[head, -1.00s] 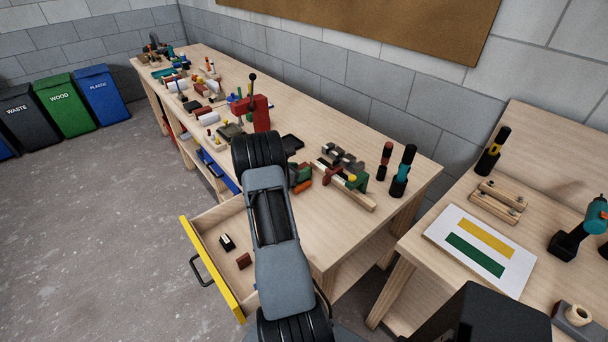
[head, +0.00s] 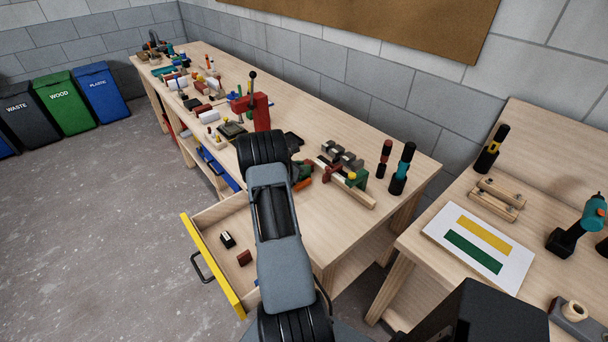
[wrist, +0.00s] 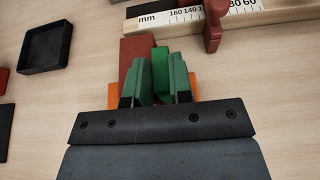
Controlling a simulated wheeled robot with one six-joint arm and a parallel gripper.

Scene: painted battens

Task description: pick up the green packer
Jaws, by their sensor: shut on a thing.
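The green packer (wrist: 160,66) shows in the wrist view as a narrow upright green strip between the two green finger pads of my gripper (wrist: 161,82). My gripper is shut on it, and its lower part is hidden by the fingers. It is low over the bench, and I cannot tell whether the packer is clear of the wood. A red-brown block (wrist: 137,52) lies just beyond the left finger. Orange pieces (wrist: 112,96) show on both sides of the fingers. In the head view my arm hides most of this area.
A wooden rail with a mm scale (wrist: 184,17) and a red-brown stop lies just beyond. A black tray (wrist: 45,47) is to the left. In the head view a red press (head: 261,112) stands further along the bench, and a yellow-fronted drawer (head: 212,268) is open below.

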